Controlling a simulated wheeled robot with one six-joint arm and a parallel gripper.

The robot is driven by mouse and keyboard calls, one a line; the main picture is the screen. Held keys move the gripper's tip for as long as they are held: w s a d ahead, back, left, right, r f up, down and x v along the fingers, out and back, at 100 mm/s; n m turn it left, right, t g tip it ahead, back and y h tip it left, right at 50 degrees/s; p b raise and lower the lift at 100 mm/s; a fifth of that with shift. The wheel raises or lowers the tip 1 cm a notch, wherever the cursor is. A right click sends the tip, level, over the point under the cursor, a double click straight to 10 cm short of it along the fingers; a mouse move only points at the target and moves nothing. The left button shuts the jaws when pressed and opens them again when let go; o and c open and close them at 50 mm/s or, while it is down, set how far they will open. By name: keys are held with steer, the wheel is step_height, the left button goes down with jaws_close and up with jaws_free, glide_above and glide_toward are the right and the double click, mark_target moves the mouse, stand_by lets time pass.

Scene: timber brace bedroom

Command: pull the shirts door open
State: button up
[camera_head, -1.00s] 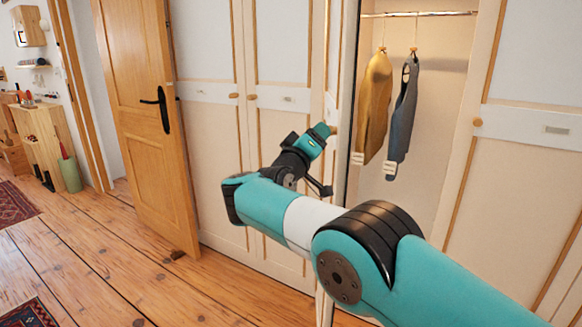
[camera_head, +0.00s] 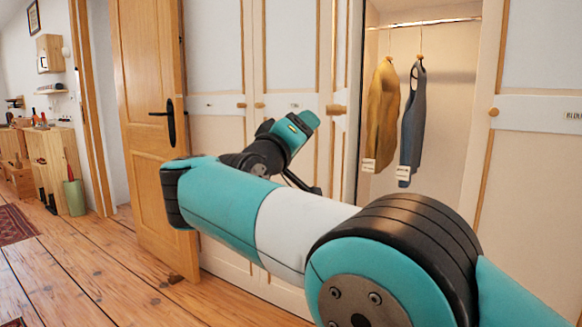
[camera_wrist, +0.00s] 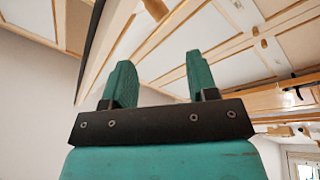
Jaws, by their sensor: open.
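The open wardrobe door (camera_head: 346,150) stands swung out, seen nearly edge-on in the head view, with a round wooden knob (camera_head: 336,109). Its label is not readable. Behind it the compartment shows a yellow shirt (camera_head: 383,115) and a blue-grey garment (camera_head: 413,125) on hangers. My gripper (camera_head: 303,122) is just left of that knob, with a small gap in the picture. In the wrist view my gripper (camera_wrist: 160,82) has its two teal fingers apart with nothing between them. A wooden knob (camera_wrist: 156,9) lies beyond the fingertips, beside a pale door panel (camera_wrist: 112,55).
Closed wardrobe doors with knobs (camera_head: 260,105) are left of the open compartment. A further door (camera_head: 540,150) with a partly cut-off label is at right. A wooden room door (camera_head: 150,130) stands open at left. The plank floor (camera_head: 90,270) is clear at front left.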

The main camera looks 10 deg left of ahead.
steer(key=shift+b+v, duration=1.85)
steer(key=shift+b, duration=0.95)
